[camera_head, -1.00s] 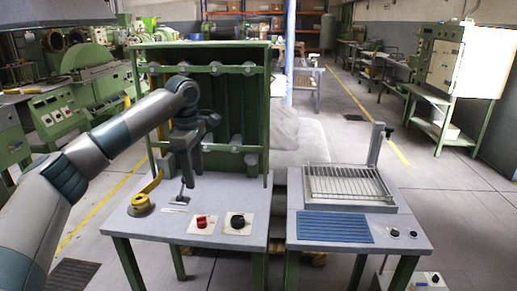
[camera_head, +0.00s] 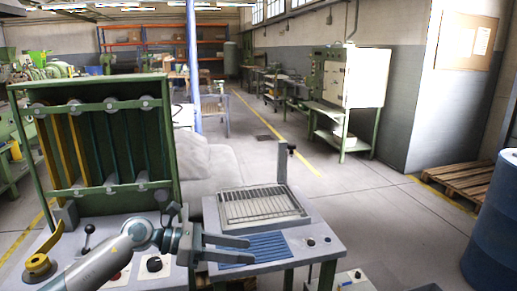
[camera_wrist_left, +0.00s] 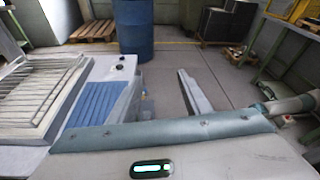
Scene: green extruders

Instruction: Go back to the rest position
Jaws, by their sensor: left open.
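My left gripper (camera_head: 250,249) is open and empty in the head view. Its two grey fingers point right, over the front of the table with the blue ribbed pad (camera_head: 252,250). My left arm comes in from the lower left and crosses the front of the other table. In the left wrist view a grey finger (camera_wrist_left: 196,92) shows beyond my wrist, over the floor beside the table. My right gripper is not in view.
The green frame with rollers (camera_head: 110,130) stands at the left. A wire rack (camera_head: 262,204) lies on the right table, with an upright post (camera_head: 282,162) behind it. A blue barrel (camera_head: 495,225) and a wooden pallet (camera_head: 462,180) stand at the right. The floor between is clear.

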